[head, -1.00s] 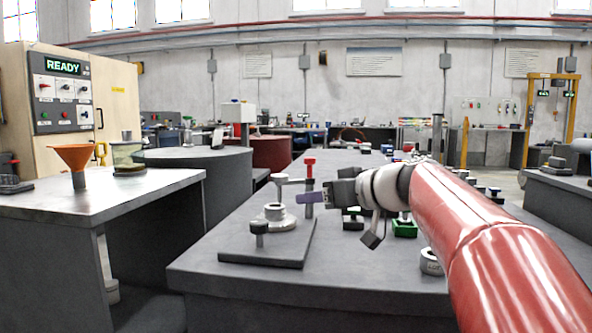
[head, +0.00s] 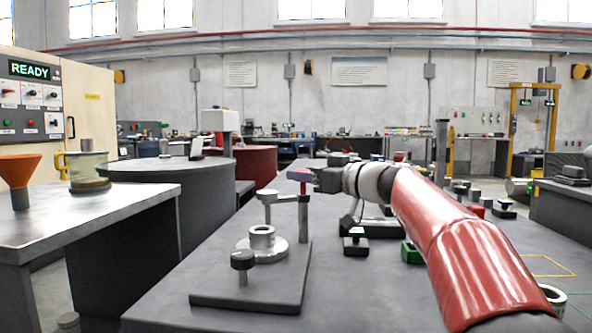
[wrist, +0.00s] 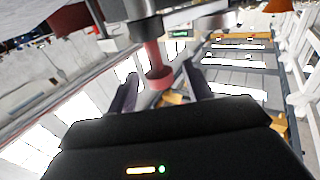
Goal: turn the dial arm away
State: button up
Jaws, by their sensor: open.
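The dial device stands on a dark base plate (head: 215,288) in the head view. It has a pale ring hub (head: 262,240), a short dark-capped knob (head: 243,261) in front, and a thin grey dial arm (head: 283,197) at the top. The arm reaches right toward an upright red handle, mostly covered by my gripper (head: 300,175) in the head view. In the wrist view the red handle (wrist: 160,78) stands between the two dark, spread fingers of my gripper (wrist: 158,92). I cannot tell whether either finger touches it.
A side table (head: 90,215) at left holds an orange funnel (head: 18,170) and a glass jug (head: 88,170). A round dark drum (head: 150,190) stands behind. Several small blocks lie right of the device, including a black one (head: 355,244).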

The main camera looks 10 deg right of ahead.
jog(key=shift+p+x, duration=0.3)
jog(key=shift+x, duration=1.3)
jog(key=shift+c, duration=0.4)
grip_shut()
